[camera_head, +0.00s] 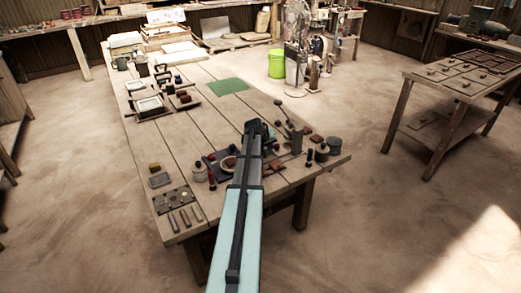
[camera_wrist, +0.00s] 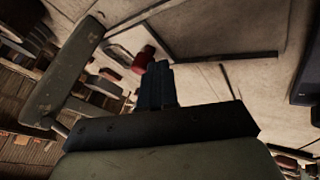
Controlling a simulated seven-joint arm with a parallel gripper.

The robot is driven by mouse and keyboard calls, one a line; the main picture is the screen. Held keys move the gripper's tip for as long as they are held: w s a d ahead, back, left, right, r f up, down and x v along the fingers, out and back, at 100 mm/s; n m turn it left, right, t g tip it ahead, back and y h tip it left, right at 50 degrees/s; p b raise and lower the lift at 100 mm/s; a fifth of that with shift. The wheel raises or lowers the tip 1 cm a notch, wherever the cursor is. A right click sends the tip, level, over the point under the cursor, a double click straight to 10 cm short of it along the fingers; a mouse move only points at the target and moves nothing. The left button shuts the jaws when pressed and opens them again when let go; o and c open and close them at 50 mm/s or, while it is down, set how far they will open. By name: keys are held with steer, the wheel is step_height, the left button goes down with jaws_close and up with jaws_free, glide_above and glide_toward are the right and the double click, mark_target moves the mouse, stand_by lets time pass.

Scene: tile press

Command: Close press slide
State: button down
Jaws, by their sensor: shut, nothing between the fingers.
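The press (camera_head: 292,138), a dark upright with a raised lever, stands near the table's right front edge in the head view. My arm reaches over the table from the front and covers part of the press area, so I cannot make out the slide or how far open it is. My gripper (camera_head: 258,127) is left of the press's upright. In the wrist view its dark fingers (camera_wrist: 158,84) are together and empty. A red rounded piece (camera_wrist: 144,60) shows just beyond the fingertips, and a long grey bar (camera_wrist: 63,75) is to the left. I cannot tell whether anything touches.
The wooden table (camera_head: 190,135) holds small jars, blocks and tools around my arm. A green mat (camera_head: 228,86) lies beyond my gripper. Framed trays (camera_head: 150,104) stand at left. A dark tool plate (camera_head: 178,200) lies at the front left. Bare planks show between them.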

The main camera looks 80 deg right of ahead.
steer(key=shift+s+d, duration=0.3)
steer(key=shift+s, duration=0.05)
steer(key=shift+r, duration=0.1)
steer(key=v, duration=1)
steer(key=shift+w+a, duration=0.15)
steer(key=shift+w, duration=0.1)
steer(key=shift+w, duration=0.1)
